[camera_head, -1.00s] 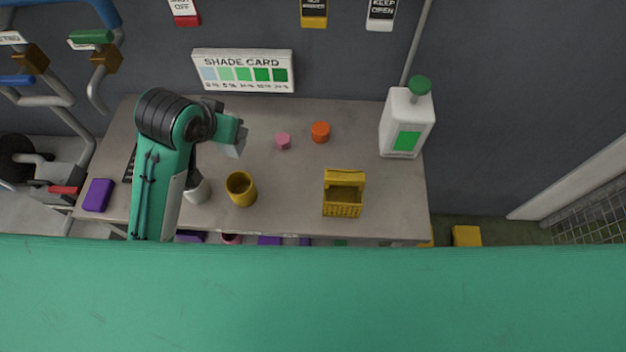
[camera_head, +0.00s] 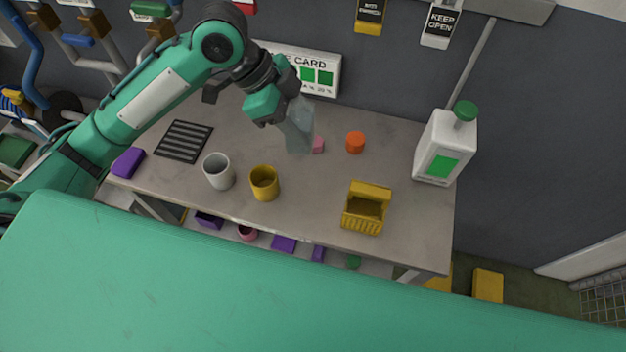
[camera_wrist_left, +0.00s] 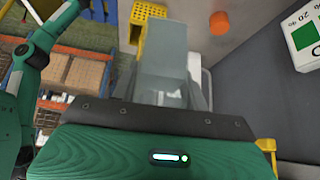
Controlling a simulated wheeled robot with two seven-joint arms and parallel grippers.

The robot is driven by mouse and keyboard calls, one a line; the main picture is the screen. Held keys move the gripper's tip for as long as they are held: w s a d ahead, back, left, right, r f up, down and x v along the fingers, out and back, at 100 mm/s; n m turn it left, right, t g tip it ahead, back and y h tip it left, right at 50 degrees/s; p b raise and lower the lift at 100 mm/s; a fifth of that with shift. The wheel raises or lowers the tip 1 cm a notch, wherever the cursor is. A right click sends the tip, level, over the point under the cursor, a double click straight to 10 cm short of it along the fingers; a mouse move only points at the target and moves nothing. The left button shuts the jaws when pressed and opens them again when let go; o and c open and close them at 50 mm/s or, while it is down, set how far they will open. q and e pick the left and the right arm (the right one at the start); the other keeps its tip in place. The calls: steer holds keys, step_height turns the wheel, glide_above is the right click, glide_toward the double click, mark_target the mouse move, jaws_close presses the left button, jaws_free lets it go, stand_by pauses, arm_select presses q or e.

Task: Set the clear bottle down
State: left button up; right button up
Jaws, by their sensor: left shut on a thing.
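The clear bottle (camera_head: 298,130) is a translucent pale grey bottle in my left gripper (camera_head: 286,106), above the back middle of the grey table (camera_head: 330,195). The gripper is shut on it. The bottle hangs below the fingers, slightly tilted, and overlaps the pink piece in the picture. I cannot tell whether its lower end touches the table. In the left wrist view the bottle (camera_wrist_left: 163,72) stands out between the two fingers, with the table edge beyond. My right gripper is in neither view.
A white mug (camera_head: 218,172), a yellow mug (camera_head: 264,183), a yellow basket (camera_head: 366,208), an orange cap (camera_head: 355,142) and a pink piece (camera_head: 319,145) stand on the table. A white green-capped jug (camera_head: 442,150) is at right. A dark rack (camera_head: 184,141) lies at left.

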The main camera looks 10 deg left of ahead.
arm_select(q)
steer(key=shift+s+a+r+m+g, duration=0.3)
steer(key=shift+s+a+m, duration=0.1)
steer(key=shift+s+m, duration=0.15)
steer(key=p, duration=0.3)
glide_above(299, 195)
step_height(299, 195, down, 16)
step_height(299, 195, down, 4)
steer(key=shift+r, duration=0.1)
steer(key=o, duration=1.1)
steer(key=shift+f, duration=0.2)
steer(key=shift+c, duration=0.2)
